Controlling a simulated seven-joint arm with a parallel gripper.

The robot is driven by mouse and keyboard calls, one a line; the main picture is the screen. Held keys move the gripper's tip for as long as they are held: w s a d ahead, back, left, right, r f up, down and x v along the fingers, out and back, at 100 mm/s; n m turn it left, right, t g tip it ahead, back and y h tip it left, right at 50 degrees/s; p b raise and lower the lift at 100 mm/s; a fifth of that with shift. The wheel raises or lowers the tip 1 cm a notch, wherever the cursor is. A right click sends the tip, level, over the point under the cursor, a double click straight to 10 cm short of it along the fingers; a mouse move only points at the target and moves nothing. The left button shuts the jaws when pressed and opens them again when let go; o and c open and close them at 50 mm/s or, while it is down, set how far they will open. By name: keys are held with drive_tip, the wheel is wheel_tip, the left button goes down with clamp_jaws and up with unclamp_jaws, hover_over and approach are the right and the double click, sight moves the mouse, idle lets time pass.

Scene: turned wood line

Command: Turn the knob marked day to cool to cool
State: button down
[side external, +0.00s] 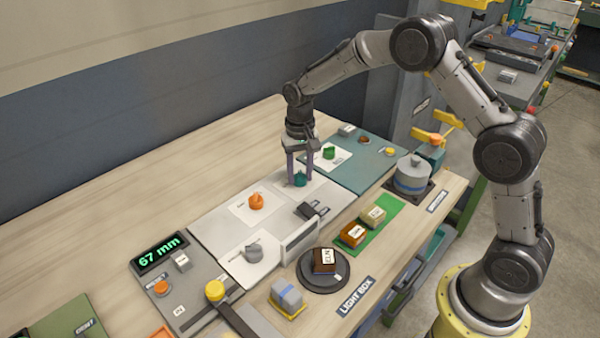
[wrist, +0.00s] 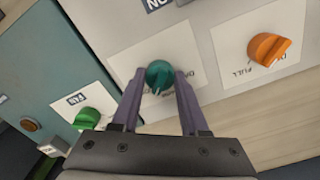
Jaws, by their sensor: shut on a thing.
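A teal knob (side external: 299,180) stands on a pale card on the light panel (side external: 225,215). My gripper (side external: 300,176) points down over it, with a purple finger on each side. In the wrist view the knob (wrist: 159,74) sits between the fingertips, and my gripper (wrist: 160,80) is shut on it. A pale pointer line shows on the knob's near side.
An orange knob (side external: 256,201) and a grey knob (side external: 253,252) share the panel. The orange knob's card (wrist: 235,60) reads FULL at one end. A green knob (side external: 329,152) is on the teal panel (side external: 375,165) behind. A black clip-like part (side external: 307,211) lies close in front.

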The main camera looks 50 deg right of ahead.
sight(300, 173)
drive_tip(key=shift+r+m, duration=0.1)
drive_tip(key=shift+m, duration=1.5)
drive_tip(key=shift+c, duration=2.1)
unclamp_jaws()
wheel_tip(300, 173, up, 14)
